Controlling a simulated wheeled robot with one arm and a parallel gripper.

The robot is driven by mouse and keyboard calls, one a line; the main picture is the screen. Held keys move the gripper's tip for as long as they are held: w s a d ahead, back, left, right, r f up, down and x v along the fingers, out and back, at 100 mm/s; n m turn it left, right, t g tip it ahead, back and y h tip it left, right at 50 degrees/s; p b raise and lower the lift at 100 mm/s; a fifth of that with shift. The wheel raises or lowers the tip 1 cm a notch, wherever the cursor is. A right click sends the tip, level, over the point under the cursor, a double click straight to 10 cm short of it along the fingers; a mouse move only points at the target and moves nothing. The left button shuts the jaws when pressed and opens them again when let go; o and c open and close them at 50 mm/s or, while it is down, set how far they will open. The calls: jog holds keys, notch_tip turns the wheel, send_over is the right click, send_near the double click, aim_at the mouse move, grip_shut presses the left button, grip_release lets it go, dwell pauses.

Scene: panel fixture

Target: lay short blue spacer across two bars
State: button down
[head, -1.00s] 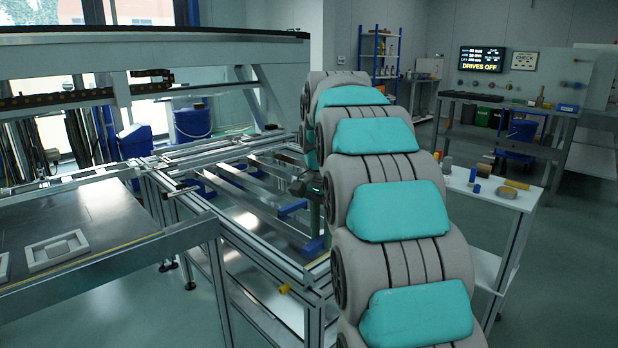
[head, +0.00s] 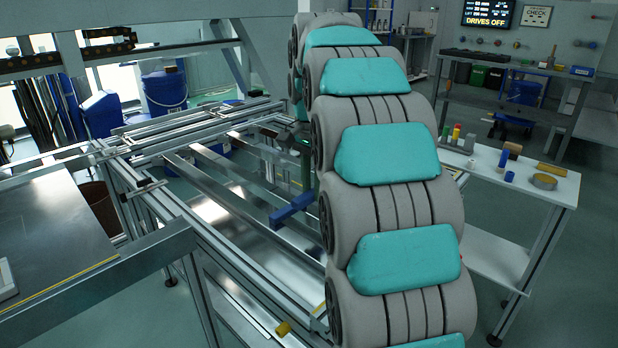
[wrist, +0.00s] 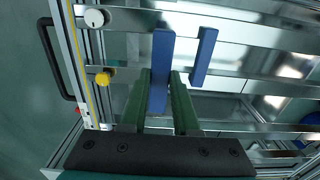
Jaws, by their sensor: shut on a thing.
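My gripper (wrist: 161,73) has its green fingers shut on a blue spacer (wrist: 163,45), which sticks out beyond the fingertips over the metal bars. A second blue spacer (wrist: 203,57) lies just right of it, apart from the fingers. An upper bar (wrist: 235,28) crosses the wrist view behind the spacers; whether the held spacer touches it, I cannot tell. In the head view, a green finger (head: 305,168) shows beside my arm, with blue spacer material (head: 293,206) below it over the bars (head: 235,195). My arm hides the right part of the frame.
A white side table (head: 545,195) with small parts stands right of my arm.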

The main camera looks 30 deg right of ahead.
jog(key=shift+s, duration=0.1)
jog(key=shift+f+b, duration=1.25)
jog(key=shift+f, duration=2.15)
jog(key=shift+f, duration=0.6)
jog(key=c, duration=0.6)
grip_release()
jog(key=shift+r+b, duration=0.4)
jog(key=shift+r, duration=3.5)
